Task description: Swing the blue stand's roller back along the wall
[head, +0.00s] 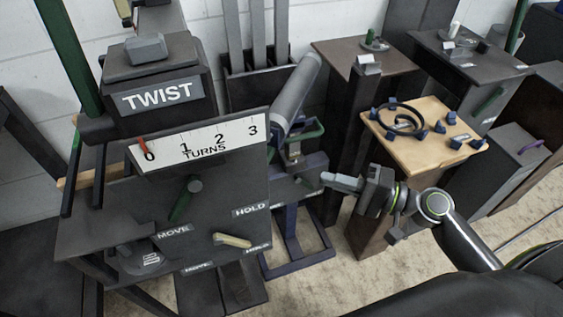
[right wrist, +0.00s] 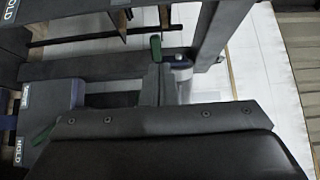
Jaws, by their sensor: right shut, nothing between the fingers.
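The blue stand (head: 298,250) has a dark blue base frame on the floor, right of the TWIST machine. A green handle (head: 308,131) is below the roller. My right gripper (head: 343,182) is shut and empty, pointing left, just right of the stand's upper part and below the roller. I cannot tell if it touches the stand. The right wrist view shows a green piece (right wrist: 155,48) and a pale cylinder (right wrist: 182,80) beyond the dark gripper body. My left gripper is not in view.
The TWIST machine (head: 150,80) with its TURNS scale (head: 200,142) and HOLD and MOVE labels stands on the left. A wooden-topped stand (head: 410,155) with a black ring (head: 398,120) and small blue blocks is behind my right arm. The carpet (head: 340,280) in front is partly clear.

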